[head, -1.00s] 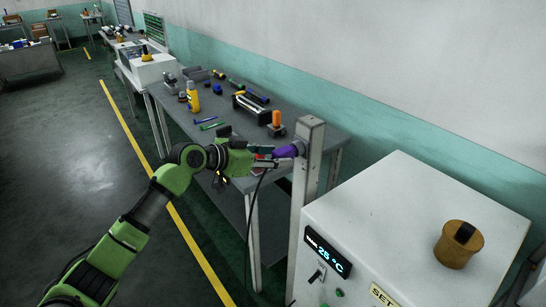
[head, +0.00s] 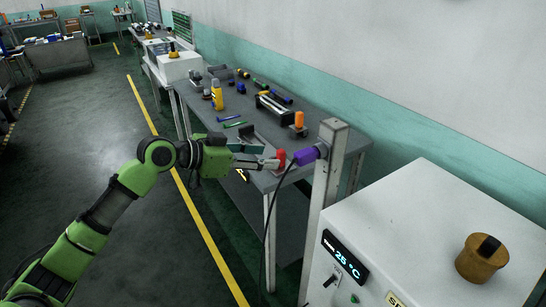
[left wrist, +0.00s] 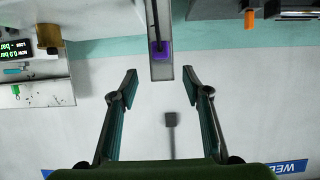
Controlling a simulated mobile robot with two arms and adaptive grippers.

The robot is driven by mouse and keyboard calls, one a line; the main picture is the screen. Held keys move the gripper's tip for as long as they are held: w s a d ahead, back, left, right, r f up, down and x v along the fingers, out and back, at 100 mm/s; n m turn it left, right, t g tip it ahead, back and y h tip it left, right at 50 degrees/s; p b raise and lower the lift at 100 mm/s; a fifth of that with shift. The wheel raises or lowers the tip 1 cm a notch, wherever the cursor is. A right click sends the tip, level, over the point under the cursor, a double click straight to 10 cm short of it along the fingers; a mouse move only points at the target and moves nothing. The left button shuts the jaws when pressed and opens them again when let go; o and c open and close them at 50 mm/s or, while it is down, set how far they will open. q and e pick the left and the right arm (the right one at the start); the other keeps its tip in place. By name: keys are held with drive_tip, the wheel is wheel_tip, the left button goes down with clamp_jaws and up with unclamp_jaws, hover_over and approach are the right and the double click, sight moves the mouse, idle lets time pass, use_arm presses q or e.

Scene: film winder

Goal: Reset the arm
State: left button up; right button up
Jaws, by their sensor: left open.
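My left gripper (head: 268,155) reaches in from the left in the head view. It is open, with its fingers pointing at a grey post (head: 328,180). A purple connector (head: 307,155) sits on the post near its top, and a black cable hangs from it. A small red part (head: 281,156) shows by my fingertips; I cannot tell what it belongs to. In the left wrist view my gripper (left wrist: 160,78) is open and empty, with the purple connector (left wrist: 160,49) ahead, apart from the fingers. My right gripper is not in view.
A grey workbench (head: 270,85) behind the post carries a yellow bottle (head: 217,96), an orange-topped item (head: 299,120) and tools. A white cabinet (head: 420,220) showing 25 °C stands at front right, with a brown knob (head: 482,258) on top. The floor (head: 100,130) at left is clear.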

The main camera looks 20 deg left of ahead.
use_arm(q)
drive_tip(key=shift+s, duration=0.15)
drive_tip(key=shift+a, duration=0.1)
drive_tip(key=w+a+f+n+y, duration=0.1)
drive_tip(key=a+f+n+y, duration=0.15)
drive_tip(key=f, duration=0.75)
drive_tip(key=w+a+f+n+y, duration=0.15)
drive_tip(key=a+f, duration=0.25)
drive_tip(key=f, duration=0.6)
drive_tip(key=s+a+f+n+g+y, duration=0.15)
drive_tip(key=s+f, duration=0.35)
drive_tip(key=f, duration=0.6)
drive_tip(key=s+a+f+n+g+y, duration=0.15)
drive_tip(key=s+f, duration=0.25)
drive_tip(key=f, duration=0.8)
drive_tip(key=s+d+f+g+y, duration=0.1)
drive_tip(key=s+f+g, duration=0.2)
drive_tip(key=s+f, duration=1.55)
drive_tip(key=s+d+f+g, duration=0.1)
drive_tip(key=s+d+f, duration=0.2)
drive_tip(key=s, duration=0.6)
drive_tip(key=s+d+f+m+g, duration=0.1)
drive_tip(key=s+d+f, duration=0.2)
drive_tip(key=s, duration=0.7)
drive_tip(key=s+d+f+g, duration=0.1)
drive_tip(key=s+d+f, duration=0.2)
drive_tip(key=s, duration=0.7)
drive_tip(key=shift+d+f+m+g, duration=0.2)
drive_tip(key=shift+d+m+g, duration=0.1)
drive_tip(key=shift+m+g, duration=0.1)
